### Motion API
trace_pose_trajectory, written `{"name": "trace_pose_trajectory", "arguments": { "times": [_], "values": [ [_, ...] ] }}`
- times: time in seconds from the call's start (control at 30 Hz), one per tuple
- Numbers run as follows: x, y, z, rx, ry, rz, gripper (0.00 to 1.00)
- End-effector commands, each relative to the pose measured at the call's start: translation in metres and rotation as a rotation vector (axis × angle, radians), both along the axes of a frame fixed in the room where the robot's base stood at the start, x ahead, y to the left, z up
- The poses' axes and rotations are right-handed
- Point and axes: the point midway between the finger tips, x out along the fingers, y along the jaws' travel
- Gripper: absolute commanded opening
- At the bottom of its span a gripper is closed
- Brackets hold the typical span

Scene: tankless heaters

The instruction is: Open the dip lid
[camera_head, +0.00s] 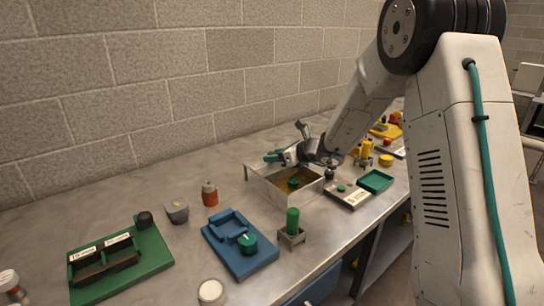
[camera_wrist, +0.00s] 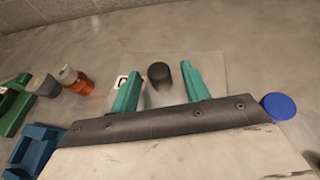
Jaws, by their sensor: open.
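A pale metal box (camera_head: 257,178) stands on the bench in the head view. Yellowish contents and a green piece (camera_head: 294,183) show in it. In the wrist view a pale flat plate (camera_wrist: 210,66), which looks like the dip lid, carries an upright dark knob (camera_wrist: 158,74). My gripper (camera_head: 279,156) is over the back left of the box, and its teal fingers hide part of it. In the wrist view my gripper (camera_wrist: 160,76) is open, with one finger on each side of the knob and gaps between. Whether the lid is raised at all, I cannot tell.
A blue tray (camera_head: 262,256), a green post holder (camera_head: 291,236) and a red-orange bottle (camera_head: 209,194) stand left and in front of the box. A small green tray (camera_head: 375,181) is to its right. A brick wall (camera_head: 160,90) runs behind. The bench behind the bottle is clear.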

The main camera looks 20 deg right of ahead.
Motion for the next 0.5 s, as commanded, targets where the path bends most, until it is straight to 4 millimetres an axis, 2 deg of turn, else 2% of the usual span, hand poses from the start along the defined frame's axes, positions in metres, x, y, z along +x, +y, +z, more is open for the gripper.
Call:
{"name": "trace_pose_trajectory", "arguments": {
  "times": [0.23, 0.5],
  "values": [
    [-0.031, -0.025, 0.017, 0.000, -0.001, -0.003, 0.46],
    [-0.043, -0.033, 0.023, 0.001, -0.001, 0.000, 0.46]
  ]
}}
